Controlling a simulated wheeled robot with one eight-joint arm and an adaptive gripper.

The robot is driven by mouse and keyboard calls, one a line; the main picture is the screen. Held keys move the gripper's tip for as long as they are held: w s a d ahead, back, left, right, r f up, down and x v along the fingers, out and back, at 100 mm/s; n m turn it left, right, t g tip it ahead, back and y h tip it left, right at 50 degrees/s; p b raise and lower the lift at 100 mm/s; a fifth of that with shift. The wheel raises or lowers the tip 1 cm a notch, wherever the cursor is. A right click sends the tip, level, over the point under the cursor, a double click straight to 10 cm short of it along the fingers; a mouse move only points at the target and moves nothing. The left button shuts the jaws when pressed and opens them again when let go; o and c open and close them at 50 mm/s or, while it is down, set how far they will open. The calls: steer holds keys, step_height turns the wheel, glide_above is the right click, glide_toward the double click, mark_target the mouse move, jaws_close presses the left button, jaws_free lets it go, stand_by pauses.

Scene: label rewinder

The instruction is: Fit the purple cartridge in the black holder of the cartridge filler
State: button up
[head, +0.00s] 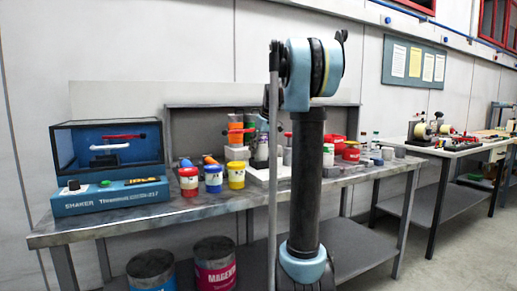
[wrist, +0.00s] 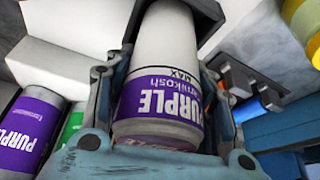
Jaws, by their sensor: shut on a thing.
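The purple cartridge (wrist: 158,92) has a white body and a purple label reading PURPLE. It fills the middle of the wrist view. My gripper (wrist: 162,100) is shut on it, one finger on each side. The cartridge's white far end lies between dark parts at the top of the wrist view, which look like the black holder (wrist: 207,14). I cannot tell whether the cartridge is seated in it or only in front of it. In the head view my arm covers the middle of the bench, and my gripper and the held cartridge cannot be made out.
A second purple-labelled container (wrist: 28,130) stands left of my gripper, beside white blocks (wrist: 52,68). A blue cylinder (wrist: 245,110) is at the right. On the bench (head: 130,222) are a shaker (head: 112,196), and red, blue and yellow (head: 236,176) pots.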

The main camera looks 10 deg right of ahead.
steer(key=shift+f, duration=0.25)
stand_by(0.4)
steer(key=o, duration=1.2)
steer(key=shift+o, duration=0.2)
